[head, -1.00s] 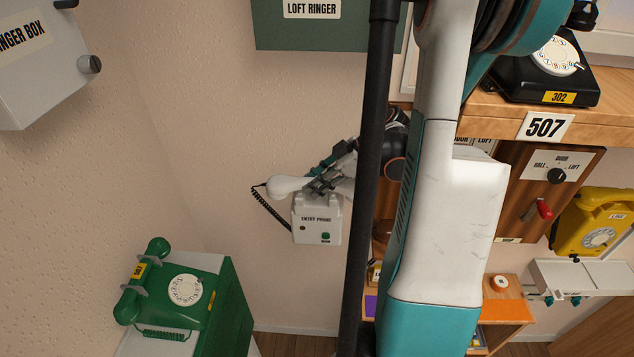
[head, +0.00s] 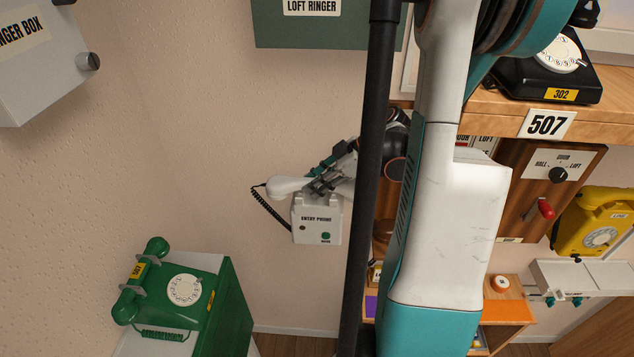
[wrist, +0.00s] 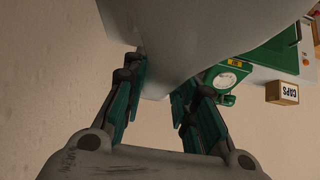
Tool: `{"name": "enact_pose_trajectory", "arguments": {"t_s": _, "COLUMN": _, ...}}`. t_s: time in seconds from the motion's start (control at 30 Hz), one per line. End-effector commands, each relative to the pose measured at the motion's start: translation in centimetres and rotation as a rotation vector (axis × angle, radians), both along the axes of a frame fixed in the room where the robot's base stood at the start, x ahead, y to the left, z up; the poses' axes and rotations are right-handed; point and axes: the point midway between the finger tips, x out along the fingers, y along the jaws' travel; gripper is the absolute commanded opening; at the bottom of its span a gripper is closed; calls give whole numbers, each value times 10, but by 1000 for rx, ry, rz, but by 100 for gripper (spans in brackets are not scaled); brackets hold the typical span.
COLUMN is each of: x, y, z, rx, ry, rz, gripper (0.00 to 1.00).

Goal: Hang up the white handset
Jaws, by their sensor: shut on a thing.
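The white handset (head: 287,186) lies roughly level just above the white entry phone (head: 316,220) on the wall. My gripper (head: 322,184) is shut on the handset near its middle. A dark coiled cord (head: 268,210) runs from the handset's left end down to the entry phone. In the wrist view the handset (wrist: 195,35) fills the top, between and beyond the fingers of my gripper (wrist: 160,90). I cannot tell whether the handset touches the cradle.
A green dial phone (head: 180,290) stands at lower left with its handset on it. A grey ringer box (head: 40,70) is at upper left. A wooden shelf (head: 490,115) holds a black phone (head: 545,80) at right. The wall left of the entry phone is clear.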

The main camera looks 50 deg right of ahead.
Motion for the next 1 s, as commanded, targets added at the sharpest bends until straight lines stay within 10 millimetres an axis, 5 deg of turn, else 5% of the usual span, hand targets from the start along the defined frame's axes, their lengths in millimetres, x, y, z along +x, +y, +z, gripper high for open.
{"name": "enact_pose_trajectory", "arguments": {"t_s": 0.97, "x": 0, "y": 0, "z": -17, "rx": 0, "ry": 0, "rz": 0, "gripper": 0}}
{"name": "enact_pose_trajectory", "arguments": {"t_s": 1.0, "x": 0, "y": 0, "z": -17, "rx": 0, "ry": 0, "rz": 0, "gripper": 35}}
